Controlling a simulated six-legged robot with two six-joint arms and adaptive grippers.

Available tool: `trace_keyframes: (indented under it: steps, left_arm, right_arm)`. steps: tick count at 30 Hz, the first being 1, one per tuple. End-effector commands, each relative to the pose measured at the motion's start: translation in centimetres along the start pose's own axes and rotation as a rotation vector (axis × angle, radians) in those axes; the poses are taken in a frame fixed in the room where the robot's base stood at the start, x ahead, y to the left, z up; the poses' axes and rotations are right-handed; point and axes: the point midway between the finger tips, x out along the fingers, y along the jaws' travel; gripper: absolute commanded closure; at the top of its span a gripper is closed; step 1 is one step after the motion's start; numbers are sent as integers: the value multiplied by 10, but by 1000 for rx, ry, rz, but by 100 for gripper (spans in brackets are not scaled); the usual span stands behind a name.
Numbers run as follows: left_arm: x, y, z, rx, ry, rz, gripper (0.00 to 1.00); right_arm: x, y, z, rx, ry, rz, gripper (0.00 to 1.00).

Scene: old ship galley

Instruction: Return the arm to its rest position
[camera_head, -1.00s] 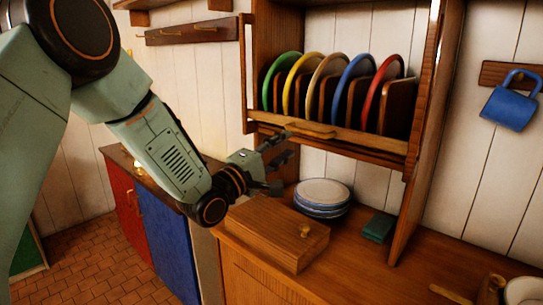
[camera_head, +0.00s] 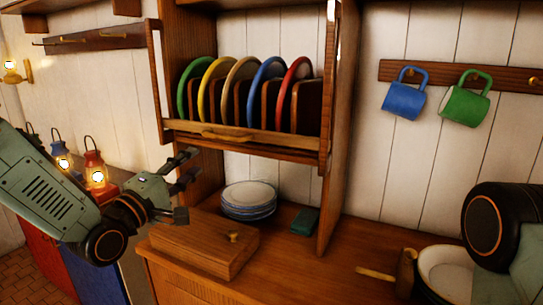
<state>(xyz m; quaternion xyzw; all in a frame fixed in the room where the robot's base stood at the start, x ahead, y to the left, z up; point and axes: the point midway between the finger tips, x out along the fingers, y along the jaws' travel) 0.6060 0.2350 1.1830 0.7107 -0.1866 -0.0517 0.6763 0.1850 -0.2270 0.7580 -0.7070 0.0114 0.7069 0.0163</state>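My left gripper (camera_head: 184,188) is open and empty. Its fingers point right, in front of the rack's left post and above the back left of a wooden box (camera_head: 205,248). My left arm comes in from the left edge. At the right edge a black joint and a pale green link of my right arm show, but its gripper is not in view.
A rack (camera_head: 250,143) of coloured plates hangs above the counter (camera_head: 320,285). Stacked plates (camera_head: 249,198), a green block (camera_head: 305,221) and a white bowl (camera_head: 447,268) stand on it. Blue (camera_head: 404,101) and green (camera_head: 464,106) mugs hang right. Lit lanterns (camera_head: 95,170) stand left.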

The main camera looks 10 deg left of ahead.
Motion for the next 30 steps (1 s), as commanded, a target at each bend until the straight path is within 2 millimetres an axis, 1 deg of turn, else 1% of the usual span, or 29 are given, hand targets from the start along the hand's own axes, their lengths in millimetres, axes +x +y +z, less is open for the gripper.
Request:
trace_keyframes:
  steps: [2,4,5,7,8,9,10,12,14,15,17,18,20,21,23,24,26,27,29,30]
  left_arm:
    - [-1,-9,-2,105,12,-40,66]
    - [-5,-23,-5,222,28,-106,66]
    - [-8,-31,-5,272,33,-141,66]
    - [-18,-54,-2,388,27,-235,66]
    - [-24,-69,2,435,16,-285,66]
    - [-34,-90,6,498,-5,-354,66]
    - [-42,-106,10,543,-23,-407,66]
    - [-66,-147,22,636,-84,-533,66]
    - [-88,-178,32,702,-144,-631,66]
    - [-104,-198,40,740,-188,-692,66]
    - [-130,-227,51,788,-259,-781,66]
    - [-148,-244,58,817,-309,-836,66]
    - [-177,-269,70,852,-388,-916,66]
    - [-197,-284,78,870,-443,-966,66]
    - [-228,-306,91,890,-528,-1040,66]
    - [-249,-318,99,900,-585,-1087,66]
    - [-283,-336,111,907,-671,-1154,66]
    - [-306,-346,120,906,-729,-1198,66]
    - [-340,-360,132,896,-809,-1261,66]
    - [-363,-367,140,884,-858,-1302,66]
  right_arm:
    - [0,0,0,0,0,0,100]
    - [0,0,0,0,0,0,100]
    - [0,0,0,0,0,0,100]
    - [1,0,0,0,0,0,100]
    - [2,0,0,0,0,0,100]
    - [4,0,0,0,0,0,100]
    - [5,0,0,0,0,0,100]
    - [10,0,0,0,0,0,100]
    - [13,0,0,0,0,0,100]
    - [15,0,0,0,0,0,100]
    - [19,0,0,0,0,0,100]
    - [21,0,0,0,0,0,100]
    - [25,0,0,0,0,0,100]
    - [28,0,0,0,0,0,100]
    - [31,0,0,0,0,0,100]
    - [34,0,0,0,0,0,100]
    - [38,0,0,0,0,0,100]
    - [41,0,0,0,0,0,100]
    - [46,0,0,0,0,0,100]
    - [49,0,0,0,0,0,100]
